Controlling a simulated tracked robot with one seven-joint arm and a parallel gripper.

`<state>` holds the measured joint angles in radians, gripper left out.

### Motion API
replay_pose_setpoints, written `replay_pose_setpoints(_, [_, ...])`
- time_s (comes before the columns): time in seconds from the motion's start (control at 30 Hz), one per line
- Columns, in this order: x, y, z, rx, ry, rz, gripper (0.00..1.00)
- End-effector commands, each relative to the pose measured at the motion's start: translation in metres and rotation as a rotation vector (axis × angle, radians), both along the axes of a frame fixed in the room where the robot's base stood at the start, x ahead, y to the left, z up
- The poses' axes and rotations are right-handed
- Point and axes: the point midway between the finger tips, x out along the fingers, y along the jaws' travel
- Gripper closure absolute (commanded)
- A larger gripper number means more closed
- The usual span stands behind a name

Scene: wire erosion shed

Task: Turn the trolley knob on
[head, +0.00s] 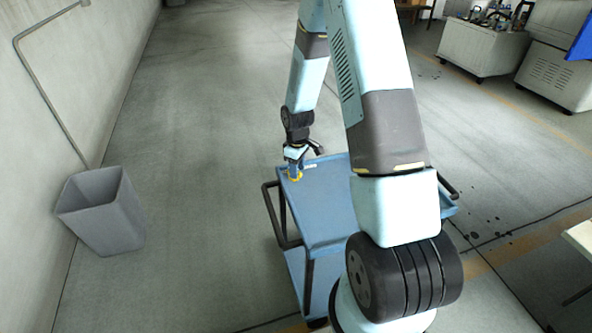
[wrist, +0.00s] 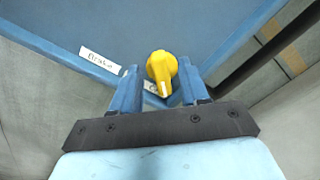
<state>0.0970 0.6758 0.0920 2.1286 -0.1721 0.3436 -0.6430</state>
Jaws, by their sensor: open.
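The trolley (head: 325,205) is blue with dark handles and stands in front of me; its top also fills much of the wrist view (wrist: 210,30). The yellow knob (wrist: 162,70) sits on the trolley top near a corner, with a white pointer line on its narrow end. It shows small in the head view (head: 296,177), just under my gripper. My gripper (wrist: 157,90) is open, with one blue finger on each side of the knob's narrow end. I cannot tell whether either finger touches it. A white label (wrist: 101,61) lies left of the knob; another is mostly hidden behind it.
A grey bin (head: 103,212) stands by the left wall, under a pipe. White machine cabinets (head: 483,47) stand at the back right. A pale table edge (head: 580,240) is at the right. The floor left of the trolley is clear.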

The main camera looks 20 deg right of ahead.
Motion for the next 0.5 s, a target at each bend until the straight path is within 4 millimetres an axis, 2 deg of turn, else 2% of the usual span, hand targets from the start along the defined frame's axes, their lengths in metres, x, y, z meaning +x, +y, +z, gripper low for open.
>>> replay_pose_setpoints(0.13, [-0.0003, 0.0003, -0.0079, -0.001, 0.001, 0.001, 0.55])
replay_pose_setpoints(0.43, [-0.0001, 0.0004, -0.009, 0.0, 0.0, 0.001, 0.55])
replay_pose_setpoints(0.5, [-0.0001, 0.0004, -0.009, 0.0, 0.0, 0.001, 0.62])
